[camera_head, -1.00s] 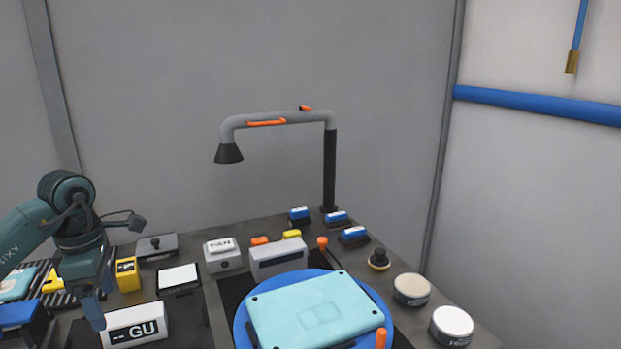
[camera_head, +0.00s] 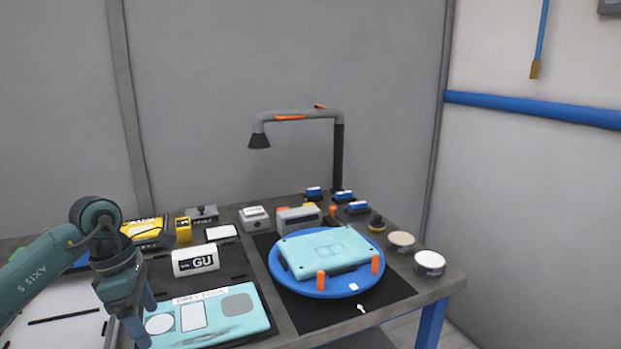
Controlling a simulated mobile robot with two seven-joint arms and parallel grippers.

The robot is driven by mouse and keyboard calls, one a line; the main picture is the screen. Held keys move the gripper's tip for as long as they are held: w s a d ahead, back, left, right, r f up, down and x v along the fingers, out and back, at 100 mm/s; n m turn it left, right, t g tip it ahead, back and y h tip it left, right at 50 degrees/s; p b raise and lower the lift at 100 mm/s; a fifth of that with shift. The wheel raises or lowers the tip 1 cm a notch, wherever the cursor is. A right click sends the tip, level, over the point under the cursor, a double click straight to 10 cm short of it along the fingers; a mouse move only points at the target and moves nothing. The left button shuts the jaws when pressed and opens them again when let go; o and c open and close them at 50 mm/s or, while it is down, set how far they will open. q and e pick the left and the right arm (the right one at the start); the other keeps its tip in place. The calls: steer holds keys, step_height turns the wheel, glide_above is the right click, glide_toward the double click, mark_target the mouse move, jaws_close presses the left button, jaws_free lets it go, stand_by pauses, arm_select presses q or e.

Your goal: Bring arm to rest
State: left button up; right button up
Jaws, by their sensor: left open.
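My left gripper (camera_head: 139,318) hangs at the lower left with its fingers pointing down. It is open, and nothing shows between its fingers. It is at the left end of a teal panel (camera_head: 215,311) with round and square marks, in front of it in the picture. I cannot tell whether it touches the panel. My right arm is not in view.
A blue turntable (camera_head: 290,278) carries a teal tablet-like case (camera_head: 325,250) and orange pegs. A white GU box (camera_head: 195,261), small blocks, and round tins (camera_head: 430,262) stand around it. A lamp arm (camera_head: 338,160) rises at the back.

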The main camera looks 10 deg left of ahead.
arm_select(q)
steer(key=d+f+h, duration=0.4)
steer(key=d+h, duration=0.1)
steer(key=d, duration=0.6)
steer(key=s+d+r+n+t+h+p, duration=0.1)
steer(key=s+d+r+n+t+h, duration=0.15)
steer(key=d+n+h, duration=0.45)
steer(key=s+d+r+n+t+h, duration=0.1)
steer(key=d+n+t+h, duration=0.4)
steer(key=d, duration=0.3)
steer(key=a+f+n+t+y+p, duration=0.1)
steer(key=a+f+n+t+y, duration=0.3)
steer(key=n, duration=0.8)
steer(key=a+f+n+t+y, duration=0.1)
steer(key=f+n+t+y, duration=0.5)
steer(key=n, duration=0.5)
steer(key=s+a+f+n+g+y, duration=0.2)
steer(key=s+f+n+g+y, duration=0.4)
steer(key=s+f+n, duration=0.4)
steer(key=shift+s+f+n+g, duration=0.45)
steer(key=shift+s+f, duration=0.25)
steer(key=shift+s, duration=0.3)
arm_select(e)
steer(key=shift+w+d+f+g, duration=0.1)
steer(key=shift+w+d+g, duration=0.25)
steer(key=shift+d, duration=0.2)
